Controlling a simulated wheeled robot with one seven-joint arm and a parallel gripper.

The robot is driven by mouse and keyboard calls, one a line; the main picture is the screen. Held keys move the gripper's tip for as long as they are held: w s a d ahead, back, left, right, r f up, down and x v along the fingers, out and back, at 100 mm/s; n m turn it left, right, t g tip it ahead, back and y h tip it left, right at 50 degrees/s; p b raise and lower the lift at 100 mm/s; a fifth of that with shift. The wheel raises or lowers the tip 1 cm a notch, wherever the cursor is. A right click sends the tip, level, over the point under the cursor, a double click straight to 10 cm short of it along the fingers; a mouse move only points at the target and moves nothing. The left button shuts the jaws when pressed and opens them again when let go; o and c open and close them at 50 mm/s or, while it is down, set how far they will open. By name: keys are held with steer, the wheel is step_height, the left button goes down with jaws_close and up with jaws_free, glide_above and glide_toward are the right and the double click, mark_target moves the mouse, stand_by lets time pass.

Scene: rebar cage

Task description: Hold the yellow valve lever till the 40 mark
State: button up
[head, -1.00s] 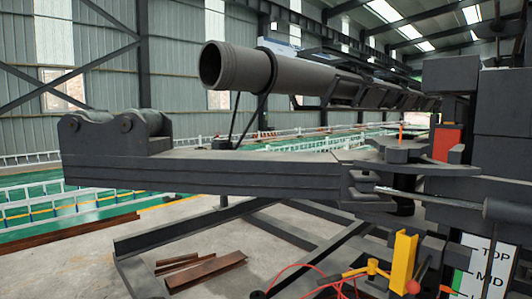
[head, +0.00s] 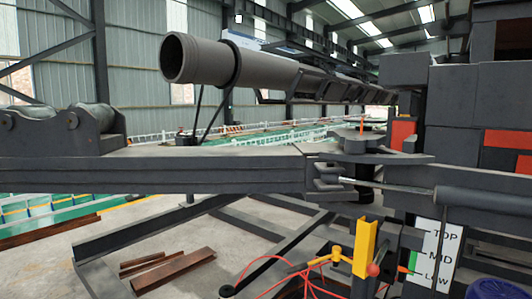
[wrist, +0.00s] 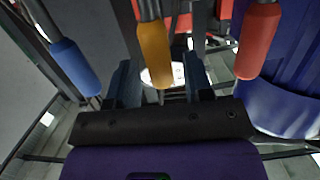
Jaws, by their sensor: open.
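In the wrist view, the yellow valve lever (wrist: 154,50) hangs down from the top, its grip rounded at the lower end. My gripper (wrist: 160,78) is open, with one dark finger to each side of the yellow lever's lower end. Gaps show between the fingers and the lever, and I see no contact. A pale round surface (wrist: 174,75) lies behind the lever, partly hidden; I cannot read any mark on it. My gripper is not in the head view, and I cannot make out this lever there.
In the wrist view, a blue lever (wrist: 75,66) hangs left and a red lever (wrist: 258,42) right. In the head view, a TOP/MID/LOW board (head: 437,258) stands lower right beside a yellow post (head: 365,247). A large grey pipe (head: 205,60) lies behind a dark beam (head: 150,174).

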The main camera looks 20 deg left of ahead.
steer(key=v, duration=0.8)
steer(key=shift+s, duration=0.2)
